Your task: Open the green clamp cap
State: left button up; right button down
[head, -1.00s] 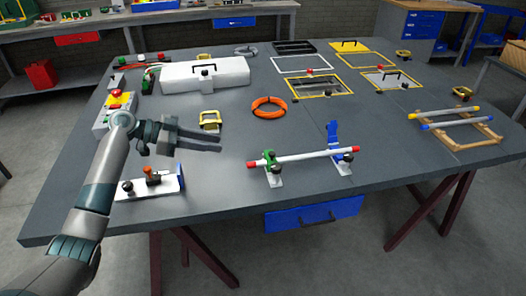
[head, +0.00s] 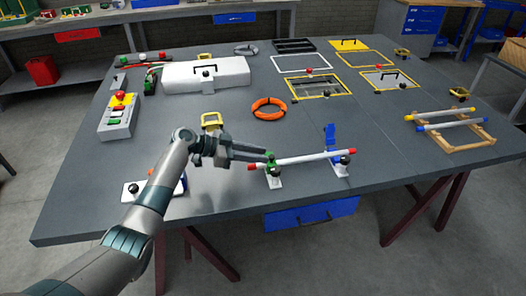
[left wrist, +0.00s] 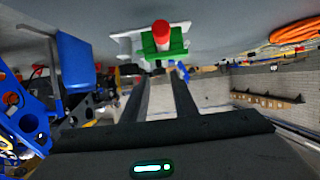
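The green clamp cap (head: 271,161) sits over the left end of a white rod (head: 305,158) with red ends, and looks closed. In the left wrist view the green cap (left wrist: 176,43) shows ahead of the fingers, with the red rod end (left wrist: 161,30) at it. My left gripper (head: 264,156) has its fingertips just left of the cap. Its fingers are apart with nothing between them; I cannot tell whether they touch the cap. The blue clamp cap (head: 330,138) stands upright at the right end of the rod. My right gripper is out of view.
An orange ring (head: 269,108) lies behind the rod. A yellow-framed piece (head: 211,121) and a white box (head: 206,73) stand further back. A wooden rack with yellow and blue rods (head: 450,130) is at the right. The table between the clamps and rack is clear.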

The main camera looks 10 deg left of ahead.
pick_arm(q)
jog(key=shift+x, duration=1)
grip_shut()
